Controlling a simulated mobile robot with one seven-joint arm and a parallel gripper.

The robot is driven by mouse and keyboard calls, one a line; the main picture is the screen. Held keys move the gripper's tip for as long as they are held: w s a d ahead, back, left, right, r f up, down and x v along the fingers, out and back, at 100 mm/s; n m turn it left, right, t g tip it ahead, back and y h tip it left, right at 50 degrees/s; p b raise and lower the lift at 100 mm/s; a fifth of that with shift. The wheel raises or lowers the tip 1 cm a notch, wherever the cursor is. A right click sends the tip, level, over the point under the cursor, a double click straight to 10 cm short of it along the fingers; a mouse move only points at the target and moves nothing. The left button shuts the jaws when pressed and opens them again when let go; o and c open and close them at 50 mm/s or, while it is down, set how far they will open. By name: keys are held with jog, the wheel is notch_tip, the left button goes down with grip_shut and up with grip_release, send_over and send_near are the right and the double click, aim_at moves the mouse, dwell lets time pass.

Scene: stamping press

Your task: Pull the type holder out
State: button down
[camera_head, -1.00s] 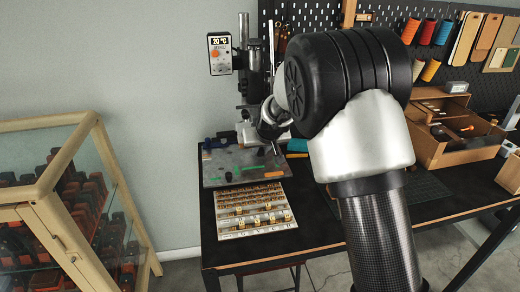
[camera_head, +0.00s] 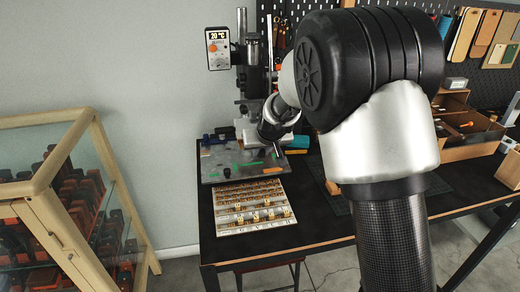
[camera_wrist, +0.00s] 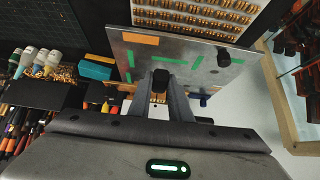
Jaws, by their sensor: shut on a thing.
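In the wrist view my gripper (camera_wrist: 161,92) is shut on a small dark block with a black end, which I take to be the type holder (camera_wrist: 161,77). Brass-coloured pieces show between the fingers below the black end. The fingers are over the edge of the grey metal plate (camera_wrist: 205,53). In the head view the stamping press (camera_head: 250,75) stands at the back of the table with its display box (camera_head: 218,50). My wrist is in front of the press's lower part; my arm hides the fingertips and the holder there.
A tray of brass type (camera_head: 252,222) lies in front of the plate. Green and orange strips lie on the plate. A glass cabinet (camera_head: 75,185) stands at the left. A wooden organizer (camera_head: 470,135) is at the right. Tools and bottles (camera_wrist: 42,62) show left in the wrist view.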

jog(key=shift+s+d+r+b, duration=0.1)
jog(key=shift+s+d+b, duration=0.1)
jog(key=shift+s, duration=0.45)
jog(key=shift+s+d+f+b, duration=0.1)
jog(key=shift+s+d+b, duration=0.1)
jog(key=shift+s, duration=0.45)
jog(key=shift+s+d+r+b, duration=0.1)
jog(key=shift+s+d+b, duration=0.1)
jog(key=shift+s, duration=0.45)
